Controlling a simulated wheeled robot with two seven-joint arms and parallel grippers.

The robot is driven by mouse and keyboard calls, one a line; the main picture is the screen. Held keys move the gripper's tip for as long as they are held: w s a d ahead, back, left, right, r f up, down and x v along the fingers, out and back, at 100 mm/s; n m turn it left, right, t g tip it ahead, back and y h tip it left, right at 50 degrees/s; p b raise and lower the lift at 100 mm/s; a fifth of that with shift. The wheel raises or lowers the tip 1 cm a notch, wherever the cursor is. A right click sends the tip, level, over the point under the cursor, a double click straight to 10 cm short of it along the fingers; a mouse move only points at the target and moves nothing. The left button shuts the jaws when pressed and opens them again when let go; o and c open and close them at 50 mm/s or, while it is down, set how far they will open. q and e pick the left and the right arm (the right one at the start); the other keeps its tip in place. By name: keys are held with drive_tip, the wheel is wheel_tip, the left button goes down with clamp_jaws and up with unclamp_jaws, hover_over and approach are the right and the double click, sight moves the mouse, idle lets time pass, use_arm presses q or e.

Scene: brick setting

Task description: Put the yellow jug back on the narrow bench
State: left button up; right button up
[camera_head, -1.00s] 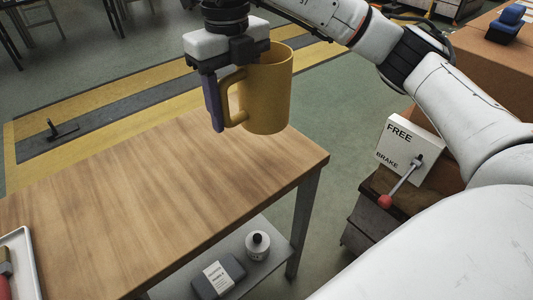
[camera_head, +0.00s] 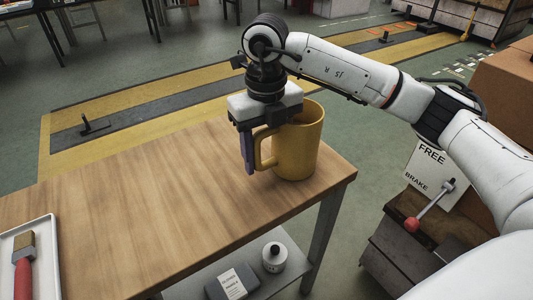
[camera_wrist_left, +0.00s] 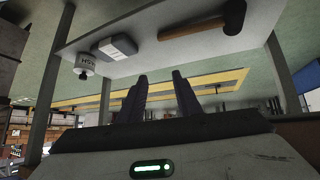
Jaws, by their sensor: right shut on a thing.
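The yellow jug (camera_head: 299,145) is upright at the far right end of the wooden-topped bench (camera_head: 150,190). My right gripper (camera_head: 250,152) is shut on the jug's handle, on its left side, with the fingers pointing down. The jug's base is at or just above the wood; I cannot tell whether it touches. My left gripper (camera_wrist_left: 160,98) shows only in the left wrist view, its two dark fingers apart with nothing between them.
A white tray with a red-handled brush (camera_head: 23,265) lies at the bench's left end. The lower shelf holds a white bottle (camera_head: 274,257), a dark box (camera_head: 232,284) and a hammer (camera_wrist_left: 205,22). A FREE/BRAKE lever box (camera_head: 430,175) stands at right. The bench top's middle is clear.

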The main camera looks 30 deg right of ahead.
sight(266, 128)
drive_tip(key=shift+f, duration=0.1)
drive_tip(key=o, duration=1.3)
wheel_tip(266, 128, up, 12)
drive_tip(key=shift+r+p, duration=0.15)
drive_tip(key=shift+p, duration=0.6)
